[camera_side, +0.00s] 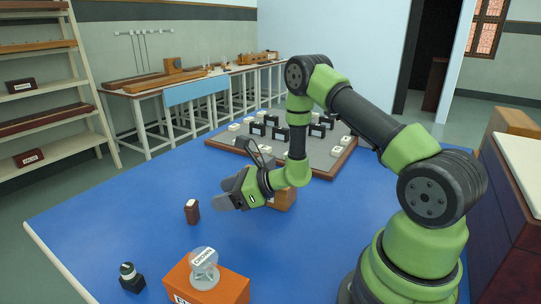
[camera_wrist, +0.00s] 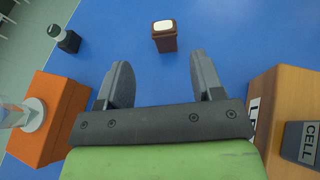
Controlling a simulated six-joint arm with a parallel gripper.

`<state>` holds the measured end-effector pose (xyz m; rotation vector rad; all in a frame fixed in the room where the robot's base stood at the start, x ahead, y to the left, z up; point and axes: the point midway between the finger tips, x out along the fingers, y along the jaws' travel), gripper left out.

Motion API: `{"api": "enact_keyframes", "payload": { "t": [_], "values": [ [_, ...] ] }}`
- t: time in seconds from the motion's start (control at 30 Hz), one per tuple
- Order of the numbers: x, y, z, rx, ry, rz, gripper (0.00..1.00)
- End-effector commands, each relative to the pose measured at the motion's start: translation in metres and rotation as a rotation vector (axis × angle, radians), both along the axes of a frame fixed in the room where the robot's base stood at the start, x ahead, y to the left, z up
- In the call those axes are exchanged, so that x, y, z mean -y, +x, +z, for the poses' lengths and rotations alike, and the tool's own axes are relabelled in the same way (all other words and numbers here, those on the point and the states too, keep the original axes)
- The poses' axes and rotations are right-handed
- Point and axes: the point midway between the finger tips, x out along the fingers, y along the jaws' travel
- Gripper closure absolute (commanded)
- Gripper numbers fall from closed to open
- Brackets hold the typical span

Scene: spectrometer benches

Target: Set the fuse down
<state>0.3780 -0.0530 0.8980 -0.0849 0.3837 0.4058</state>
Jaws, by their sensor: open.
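A small brown block with a white top (camera_side: 192,211) stands upright on the blue table (camera_side: 120,220). It seems to be the fuse, though I read no label on it. In the wrist view the brown block (camera_wrist: 165,40) stands ahead of the fingertips, near the middle of the gap. My gripper (camera_side: 229,197) is above the table, to the right of the block and apart from it. In the wrist view my gripper (camera_wrist: 161,78) has its two fingers spread with nothing between them.
An orange block (camera_side: 222,287) carries a round clear piece marked CROWN (camera_side: 204,268). A small black piece (camera_side: 132,282) stands left of it. A wooden block (camera_wrist: 290,92) with a CELL label is close right of my gripper. A board of black-and-white pieces (camera_side: 222,141) lies behind.

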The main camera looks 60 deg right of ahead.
Motion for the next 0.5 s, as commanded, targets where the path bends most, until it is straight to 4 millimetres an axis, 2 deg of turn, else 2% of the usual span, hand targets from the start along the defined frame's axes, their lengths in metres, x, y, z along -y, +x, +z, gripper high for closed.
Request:
{"api": "enact_keyframes", "payload": {
  "t": [0.07,0.17,0.23,0.3,0.4,0.5],
  "values": [
    [-0.01,0.002,0.018,0.029,-0.02,0.069,0.39],
    [-0.036,0.001,0.058,0.088,-0.074,0.237,0.39],
    [-0.06,-0.009,0.091,0.137,-0.138,0.396,0.39],
    [-0.083,-0.025,0.122,0.183,-0.223,0.562,0.39],
    [-0.109,-0.056,0.157,0.241,-0.372,0.786,0.39],
    [-0.125,-0.092,0.182,0.293,-0.551,0.985,0.39]
  ]
}}
